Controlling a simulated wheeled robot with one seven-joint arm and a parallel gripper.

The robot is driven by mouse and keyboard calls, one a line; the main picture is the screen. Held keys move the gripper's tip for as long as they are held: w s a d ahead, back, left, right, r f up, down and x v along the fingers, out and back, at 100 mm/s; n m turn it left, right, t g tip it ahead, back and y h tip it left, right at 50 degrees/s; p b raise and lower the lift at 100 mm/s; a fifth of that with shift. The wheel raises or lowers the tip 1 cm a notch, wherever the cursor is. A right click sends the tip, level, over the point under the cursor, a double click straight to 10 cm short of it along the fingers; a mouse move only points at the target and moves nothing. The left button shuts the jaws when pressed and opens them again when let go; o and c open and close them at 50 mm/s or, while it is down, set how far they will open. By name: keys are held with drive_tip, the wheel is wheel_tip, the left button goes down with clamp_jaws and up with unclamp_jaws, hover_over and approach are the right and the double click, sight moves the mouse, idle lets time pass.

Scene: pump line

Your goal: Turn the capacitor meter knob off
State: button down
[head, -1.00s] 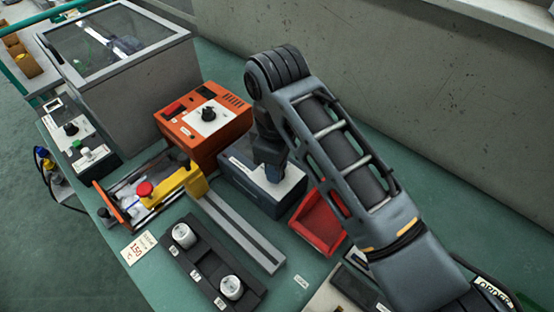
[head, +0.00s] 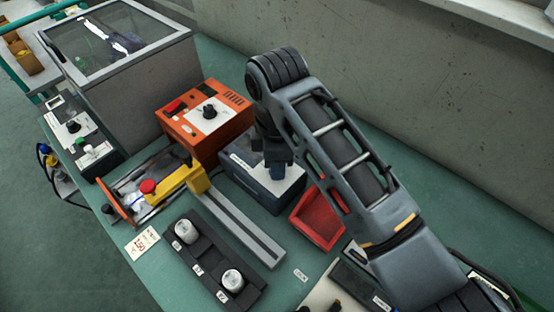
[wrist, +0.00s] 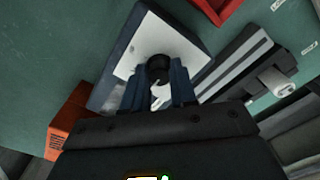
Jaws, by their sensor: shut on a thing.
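The capacitor meter (head: 250,183) is a dark blue box with a white top plate, on the green bench in the middle of the head view. In the wrist view its white plate (wrist: 143,43) lies just beyond my fingers. Its round black knob (wrist: 157,66) sits between the fingertips. My gripper (wrist: 158,84) is shut on the knob, with a finger on each side. In the head view my gripper (head: 278,170) points down onto the meter and hides the knob. The knob's pointer and plate markings are too small to read.
An orange box (head: 232,128) with its own black knob stands close behind left of the meter. A red tray (head: 318,222) is close on the right. A grey rail (head: 240,230) runs in front, beside a black holder (head: 208,262) with white cylinders.

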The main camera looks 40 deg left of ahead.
drive_tip(key=c, duration=0.9)
unclamp_jaws()
drive_tip(key=shift+r+b, duration=0.5)
drive_tip(key=shift+r, duration=3.4)
